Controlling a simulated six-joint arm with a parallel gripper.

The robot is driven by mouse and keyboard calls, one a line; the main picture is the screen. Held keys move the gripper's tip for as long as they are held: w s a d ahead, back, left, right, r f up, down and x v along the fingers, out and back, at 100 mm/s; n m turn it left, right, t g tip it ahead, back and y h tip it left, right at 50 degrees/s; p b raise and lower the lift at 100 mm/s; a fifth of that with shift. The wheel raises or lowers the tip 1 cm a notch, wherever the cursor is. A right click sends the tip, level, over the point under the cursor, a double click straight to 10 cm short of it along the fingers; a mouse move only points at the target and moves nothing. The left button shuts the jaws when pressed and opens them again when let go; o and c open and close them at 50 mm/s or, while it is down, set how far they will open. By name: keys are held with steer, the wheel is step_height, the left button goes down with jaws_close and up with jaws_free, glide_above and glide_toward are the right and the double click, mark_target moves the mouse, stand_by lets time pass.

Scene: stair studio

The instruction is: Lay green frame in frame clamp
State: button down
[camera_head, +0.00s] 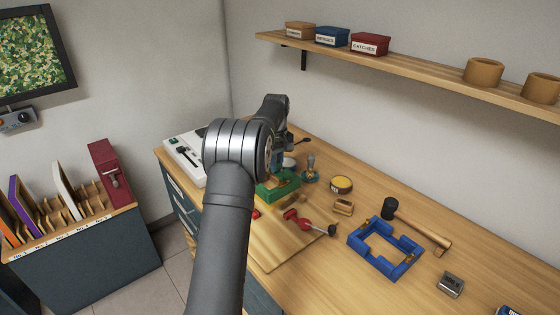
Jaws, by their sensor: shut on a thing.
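The green frame (280,190) is in the head view near the middle of the workbench, partly hidden behind my arm. My gripper (277,165) is directly at the green frame and shut on it; its fingers are mostly hidden by my own arm links. The frame clamp (357,243) is a blue square-shaped holder with raised corners, lying to the right on the bench. Its middle is open and nothing lies in it.
Between frame and clamp lie a red-handled tool (303,222), a small wooden block (343,207) and a round yellow tin (341,184). A black-headed mallet (420,227) lies behind the clamp. A small metal box (450,284) lies to its right.

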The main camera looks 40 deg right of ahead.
mark_target(277, 181)
step_height(277, 181, down, 6)
steer(key=shift+r, duration=0.1)
steer(key=shift+s+a+f, duration=0.1)
steer(key=shift+s+f, duration=0.1)
steer(key=shift+f, duration=0.65)
stand_by(0.3)
steer(key=c, duration=1.4)
jaws_free()
steer(key=shift+o, duration=0.5)
steer(key=shift+d+r, duration=0.25)
steer(key=shift+r, duration=0.8)
steer(key=shift+w+a+r, duration=0.1)
steer(key=shift+w+r, duration=0.05)
steer(key=shift+r, duration=2.95)
